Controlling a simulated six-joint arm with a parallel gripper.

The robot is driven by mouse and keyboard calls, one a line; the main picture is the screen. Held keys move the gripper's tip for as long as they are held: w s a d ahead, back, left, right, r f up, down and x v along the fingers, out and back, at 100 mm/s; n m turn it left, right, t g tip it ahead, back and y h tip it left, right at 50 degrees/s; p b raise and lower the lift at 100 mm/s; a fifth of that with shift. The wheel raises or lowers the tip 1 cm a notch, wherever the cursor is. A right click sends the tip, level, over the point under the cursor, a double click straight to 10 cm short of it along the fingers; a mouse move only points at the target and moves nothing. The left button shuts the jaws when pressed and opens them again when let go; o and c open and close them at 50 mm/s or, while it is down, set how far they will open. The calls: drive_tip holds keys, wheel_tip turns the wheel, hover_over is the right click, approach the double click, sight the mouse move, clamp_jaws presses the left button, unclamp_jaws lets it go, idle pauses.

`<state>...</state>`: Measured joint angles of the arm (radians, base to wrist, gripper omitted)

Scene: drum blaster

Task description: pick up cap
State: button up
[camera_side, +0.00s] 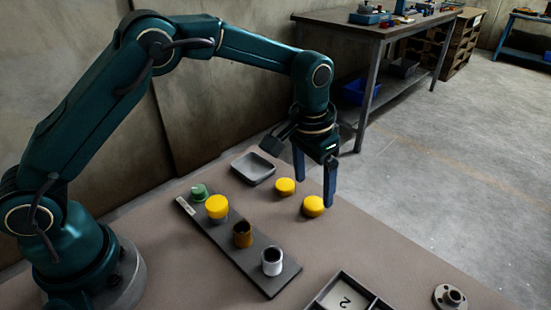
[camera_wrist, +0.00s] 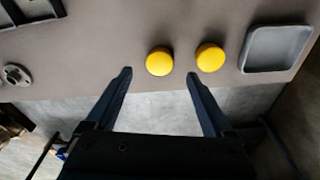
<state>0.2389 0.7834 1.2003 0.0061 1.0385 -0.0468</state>
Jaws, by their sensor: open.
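Two yellow round caps lie loose on the table: a near one (camera_side: 313,206) and a farther one (camera_side: 285,186). A third yellow cap (camera_side: 217,206) sits on a container on the dark board (camera_side: 265,276). My gripper (camera_side: 314,191) is open and empty, pointing down close to the two loose caps. In the wrist view, the near cap (camera_wrist: 159,62) shows in line with the gap between my fingertips (camera_wrist: 158,73), just beyond them. The farther cap (camera_wrist: 210,57) is to the right of the right finger. Whether a finger touches a cap cannot be told.
The board also carries a green-topped piece (camera_side: 200,192), an open brown cup (camera_side: 242,234) and an open white cup (camera_side: 272,261). A grey tray (camera_side: 253,168) lies behind. A dark divided box (camera_side: 372,303) and a grey flange (camera_side: 450,298) are at the front.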

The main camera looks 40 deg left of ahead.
sight(314, 203)
drive_tip(key=shift+w+d+f, duration=0.1)
drive_tip(key=shift+w+f, duration=0.05)
drive_tip(key=shift+f, duration=1)
drive_tip(key=shift+w+f, duration=0.1)
drive_tip(key=shift+f, duration=1)
clamp_jaws()
